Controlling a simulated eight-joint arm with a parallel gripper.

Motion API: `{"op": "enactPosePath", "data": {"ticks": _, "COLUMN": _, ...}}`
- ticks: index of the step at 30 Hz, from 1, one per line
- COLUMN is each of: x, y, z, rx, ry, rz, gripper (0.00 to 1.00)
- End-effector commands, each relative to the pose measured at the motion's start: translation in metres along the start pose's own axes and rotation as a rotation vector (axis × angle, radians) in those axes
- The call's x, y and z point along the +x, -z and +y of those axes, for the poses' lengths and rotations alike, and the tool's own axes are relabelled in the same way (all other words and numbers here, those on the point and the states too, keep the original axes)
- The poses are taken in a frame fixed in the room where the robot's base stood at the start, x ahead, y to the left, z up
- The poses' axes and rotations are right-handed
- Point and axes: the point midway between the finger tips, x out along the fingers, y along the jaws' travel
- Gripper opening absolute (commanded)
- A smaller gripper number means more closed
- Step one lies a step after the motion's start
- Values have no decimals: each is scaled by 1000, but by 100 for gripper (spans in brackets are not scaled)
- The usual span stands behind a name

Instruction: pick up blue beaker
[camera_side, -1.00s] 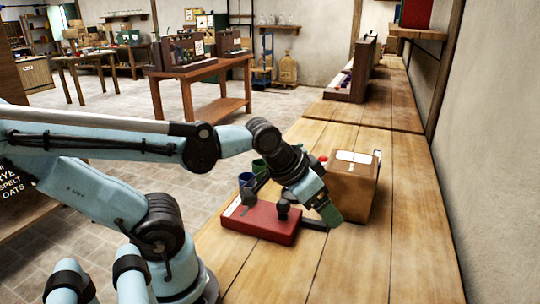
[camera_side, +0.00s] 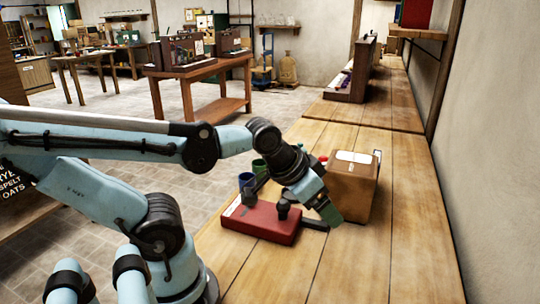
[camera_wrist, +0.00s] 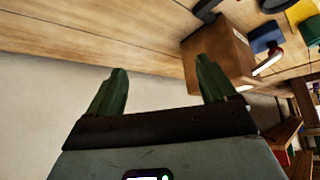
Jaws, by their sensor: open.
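The blue beaker (camera_side: 246,181) stands at the left edge of the workbench, behind the red box and partly hidden by my wrist. A blue thing (camera_wrist: 265,38) shows beyond the brown box in the wrist view; I cannot tell if it is the beaker. My gripper (camera_wrist: 161,75) is open, with nothing between its two green fingers. In the side view it is in front of the brown box, to the right of the blue beaker and apart from it.
A red box (camera_side: 258,224) with a dark handle lies below my wrist. A brown box (camera_side: 352,188) stands close behind my gripper. A green beaker (camera_side: 259,168) is near the blue one. The bench's right side and front are clear.

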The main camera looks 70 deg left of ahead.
Motion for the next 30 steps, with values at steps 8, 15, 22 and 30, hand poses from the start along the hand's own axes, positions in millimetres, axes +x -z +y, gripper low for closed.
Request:
{"op": "enactPosePath", "data": {"ticks": 8, "x": 0, "y": 0, "z": 0, "rx": 0, "ry": 0, "rz": 0, "gripper": 85}}
{"op": "enactPosePath", "data": {"ticks": 15, "x": 0, "y": 0, "z": 0, "rx": 0, "ry": 0, "rz": 0, "gripper": 82}}
{"op": "enactPosePath", "data": {"ticks": 22, "x": -1, "y": 9, "z": -22, "rx": 30, "ry": 40, "rz": -47, "gripper": 82}}
{"op": "enactPosePath", "data": {"ticks": 30, "x": -7, "y": 29, "z": -124, "rx": 166, "ry": 114, "rz": -282, "gripper": 82}}
